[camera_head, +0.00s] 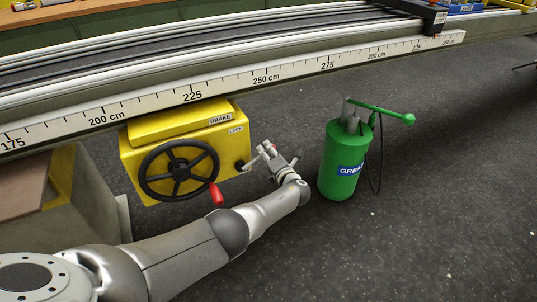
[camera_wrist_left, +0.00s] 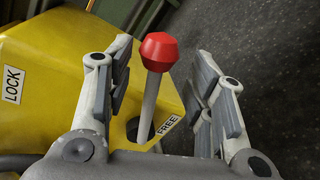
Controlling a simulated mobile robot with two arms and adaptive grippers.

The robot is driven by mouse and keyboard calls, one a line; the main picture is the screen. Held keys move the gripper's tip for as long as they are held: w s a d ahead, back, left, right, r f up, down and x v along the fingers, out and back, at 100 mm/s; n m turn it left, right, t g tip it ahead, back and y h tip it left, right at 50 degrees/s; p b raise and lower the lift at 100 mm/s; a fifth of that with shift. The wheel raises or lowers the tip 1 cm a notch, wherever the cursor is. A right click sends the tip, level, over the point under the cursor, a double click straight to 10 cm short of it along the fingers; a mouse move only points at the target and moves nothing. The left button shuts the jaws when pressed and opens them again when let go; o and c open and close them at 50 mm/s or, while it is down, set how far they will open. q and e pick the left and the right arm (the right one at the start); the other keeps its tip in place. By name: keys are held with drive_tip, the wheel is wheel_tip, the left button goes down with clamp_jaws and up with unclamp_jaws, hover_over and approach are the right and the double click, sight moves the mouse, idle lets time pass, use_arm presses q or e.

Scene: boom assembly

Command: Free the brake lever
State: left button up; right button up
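The brake lever (camera_wrist_left: 148,105) is a grey rod with a red knob (camera_wrist_left: 159,51). It rises from a slot in the yellow brake box (camera_wrist_left: 55,45), near the FREE label (camera_wrist_left: 168,125); the LOCK label (camera_wrist_left: 12,84) is farther left. My left gripper (camera_wrist_left: 163,72) is open, with a finger on each side of the lever and visible gaps to both. In the head view, my left gripper (camera_head: 258,155) is at the right side of the brake box (camera_head: 131,160), below its BRAKE label (camera_head: 220,119). I cannot clearly make out the lever there. My right gripper is out of view.
A black handwheel (camera_head: 178,170) with a red handle (camera_head: 216,194) is on the box's front. A green grease pump (camera_head: 339,155) stands right of my left gripper. A rail with a scale (camera_head: 290,72) runs above. The dark floor at right is mostly clear.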

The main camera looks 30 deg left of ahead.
use_arm(q)
drive_tip(key=shift+s+r, duration=0.1)
drive_tip(key=v, duration=1.1)
drive_tip(key=shift+s+d+r, duration=0.15)
drive_tip(key=shift+s+d, duration=0.05)
drive_tip(key=shift+d, duration=0.15)
idle(0.4)
